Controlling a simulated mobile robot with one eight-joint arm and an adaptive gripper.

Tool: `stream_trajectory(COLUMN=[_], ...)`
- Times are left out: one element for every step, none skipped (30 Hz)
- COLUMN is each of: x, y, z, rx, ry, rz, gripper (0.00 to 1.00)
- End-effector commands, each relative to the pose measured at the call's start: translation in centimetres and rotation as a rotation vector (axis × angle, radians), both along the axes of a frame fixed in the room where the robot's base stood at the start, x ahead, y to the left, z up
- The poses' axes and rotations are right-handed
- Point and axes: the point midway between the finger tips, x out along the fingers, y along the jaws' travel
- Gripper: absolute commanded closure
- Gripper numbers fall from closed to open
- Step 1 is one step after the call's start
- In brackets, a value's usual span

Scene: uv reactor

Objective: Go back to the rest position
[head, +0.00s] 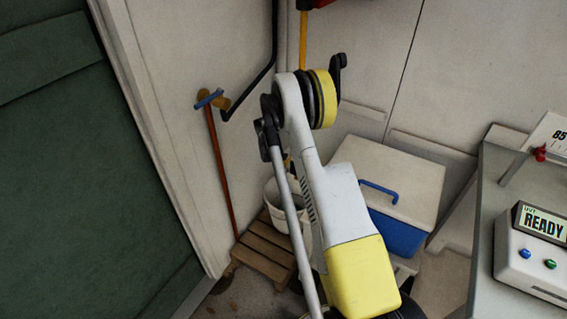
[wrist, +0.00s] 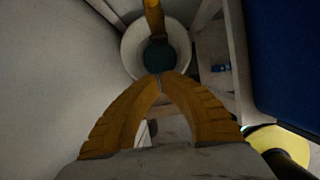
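My gripper (wrist: 160,76) shows in the wrist view as two orange, ribbed fingers. Their tips meet, and I see nothing held between them. The fingertips point at a white bucket (wrist: 131,53) with a dark teal inside. The bucket also shows in the head view (head: 274,193), partly hidden behind my arm. In the head view my arm reaches forward and down across the middle, and it mostly hides the gripper.
A blue cooler (head: 398,236) with a pale lid is right of my arm. A grey bench (head: 492,200) carries a device reading READY (head: 543,223). A green door (head: 60,170) is at left.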

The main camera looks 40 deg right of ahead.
Motion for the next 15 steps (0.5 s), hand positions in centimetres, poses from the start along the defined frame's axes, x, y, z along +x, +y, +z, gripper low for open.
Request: stream_trajectory(x=[0.01, 0.01, 0.02, 0.02, 0.02, 0.02, 0.02, 0.02, 0.02, 0.02, 0.02, 0.02, 0.02, 0.05, 0.1], y=[0.01, 0.01, 0.02, 0.02, 0.02, 0.02, 0.02, 0.02, 0.02, 0.02, 0.02, 0.02, 0.04, 0.12, 0.33], z=[-0.04, -0.04, -0.06, -0.06, -0.06, -0.06, -0.06, -0.06, -0.06, -0.06, -0.06, -0.06, 0.0, 0.17, 0.63], rx=[0.0, 0.0, 0.0, 0.0, 0.0, 0.0, 0.0, 0.0, 0.0, 0.0, 0.0, 0.0, 0.0, 0.001, 0.004], ry=[0.0, 0.0, 0.0, 0.0, 0.0, 0.0, 0.0, 0.0, 0.0, 0.0, 0.0, 0.0, -0.001, -0.003, -0.009], rz=[0.0, 0.0, 0.0, 0.0, 0.0, 0.0, 0.0, 0.0, 0.0, 0.0, 0.0, 0.0, -0.001, -0.004, -0.012], gripper=[1.0, 1.0, 1.0, 1.0, 1.0, 1.0, 1.0, 1.0, 1.0, 1.0, 1.0, 1.0, 1.0, 1.0, 1.0])
